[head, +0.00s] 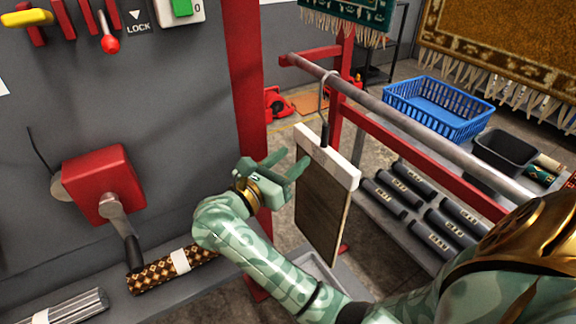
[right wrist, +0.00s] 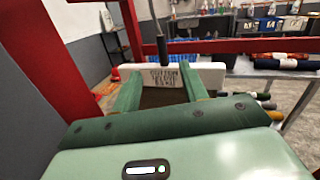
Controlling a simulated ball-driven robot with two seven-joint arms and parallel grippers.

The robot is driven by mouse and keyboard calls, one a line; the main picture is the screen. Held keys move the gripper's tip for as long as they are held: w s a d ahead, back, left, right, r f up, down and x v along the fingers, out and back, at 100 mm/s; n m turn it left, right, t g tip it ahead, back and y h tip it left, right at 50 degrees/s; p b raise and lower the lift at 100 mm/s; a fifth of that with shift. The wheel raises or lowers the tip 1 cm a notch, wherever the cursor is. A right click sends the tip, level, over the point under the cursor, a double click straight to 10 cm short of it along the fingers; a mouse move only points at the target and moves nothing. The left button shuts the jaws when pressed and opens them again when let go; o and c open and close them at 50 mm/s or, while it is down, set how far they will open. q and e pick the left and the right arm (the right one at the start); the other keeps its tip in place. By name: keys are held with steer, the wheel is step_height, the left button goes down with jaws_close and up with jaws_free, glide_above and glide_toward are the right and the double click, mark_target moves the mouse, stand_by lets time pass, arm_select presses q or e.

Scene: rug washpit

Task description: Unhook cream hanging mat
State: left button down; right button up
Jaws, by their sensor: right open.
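A hanging mat (head: 322,212) with a brown panel and a cream top bar (head: 330,158) hangs from a grey rail by a metal hook (head: 323,98) with a dark stem. My right gripper (head: 288,164) is open and empty, just left of the mat's top bar. In the right wrist view the cream bar (right wrist: 165,77), with dark lettering, lies straight ahead, wider than the gap between the open fingers (right wrist: 162,88). The dark stem (right wrist: 161,47) rises above it. I cannot tell whether the fingertips touch the mat. My left gripper is not in view.
The grey rail (head: 400,122) runs on a red frame. A red post (head: 247,80) and a wall crank box (head: 103,184) stand left.

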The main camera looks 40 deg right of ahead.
mark_target(323, 136)
steer(key=shift+m+g+y, duration=0.3)
steer(key=shift+m+y, duration=0.1)
steer(key=shift+m, duration=0.1)
steer(key=d, duration=0.2)
steer(key=w+d, duration=0.1)
steer(key=d, duration=0.5)
steer(key=shift+w+f, duration=0.1)
steer(key=shift+w, duration=0.05)
steer(key=shift+w+d+b, duration=0.25)
steer(key=shift+d+b, duration=0.3)
steer(key=shift+d, duration=0.65)
steer(key=shift+w+d+b, duration=0.2)
steer(key=shift+d+b, duration=0.3)
steer(key=shift+d, duration=0.65)
jaws_close()
